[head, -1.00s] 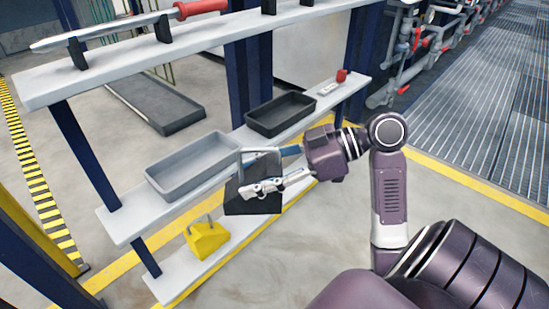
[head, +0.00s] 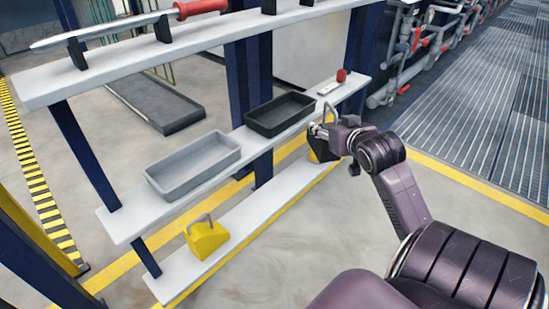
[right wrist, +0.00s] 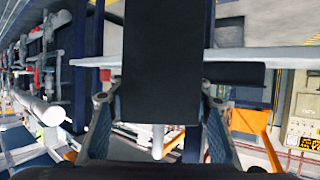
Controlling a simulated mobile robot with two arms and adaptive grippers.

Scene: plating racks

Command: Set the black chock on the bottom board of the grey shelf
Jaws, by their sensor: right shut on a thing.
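The black chock (head: 320,152) is at the right end of the grey shelf, around the height of the bottom board (head: 252,214). My right gripper (head: 322,130) is shut on it and partly covers it. In the right wrist view the chock (right wrist: 160,65) is a dark upright slab between the two fingers. I cannot tell whether its underside touches the board. My left gripper is not in view.
A yellow chock (head: 207,241) stands at the left of the bottom board. The middle board carries a grey tray (head: 160,186), a black tray (head: 255,125) and a small red item (head: 341,75). The bottom board's middle is clear. Dark blue posts (head: 85,155) support the boards.

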